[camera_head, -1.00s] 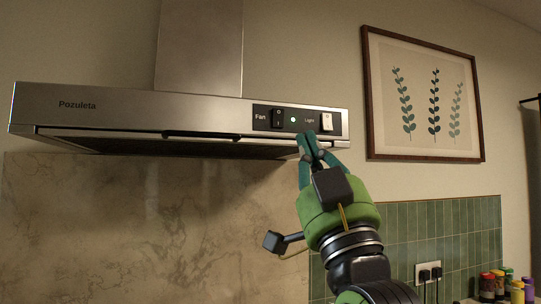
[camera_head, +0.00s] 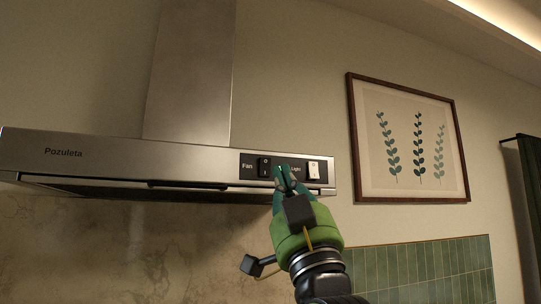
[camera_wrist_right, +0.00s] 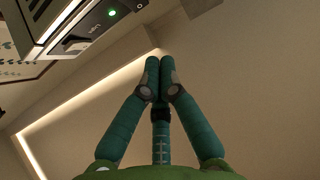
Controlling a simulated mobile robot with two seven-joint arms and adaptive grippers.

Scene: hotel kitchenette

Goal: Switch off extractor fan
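The extractor hood (camera_head: 110,165) is a steel unit on the wall. Its dark control panel carries a black rocker labelled Fan (camera_head: 264,167) and a white rocker labelled Light (camera_head: 313,169). My right gripper (camera_head: 284,172) is in front of the panel between the two rockers, just right of the fan rocker. Its teal fingertips cover the spot of the indicator lamp; contact cannot be told. In the right wrist view the fingertips (camera_wrist_right: 160,70) are together with nothing between them, and the green lamp (camera_wrist_right: 112,12) is lit. My left gripper is not in view.
A framed plant print (camera_head: 408,140) hangs on the wall to the right of the hood. Green tiles (camera_head: 430,270) cover the lower right wall. The hood's lower front edge and dark handle bar (camera_head: 188,185) lie left of my arm. The wall between hood and print is clear.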

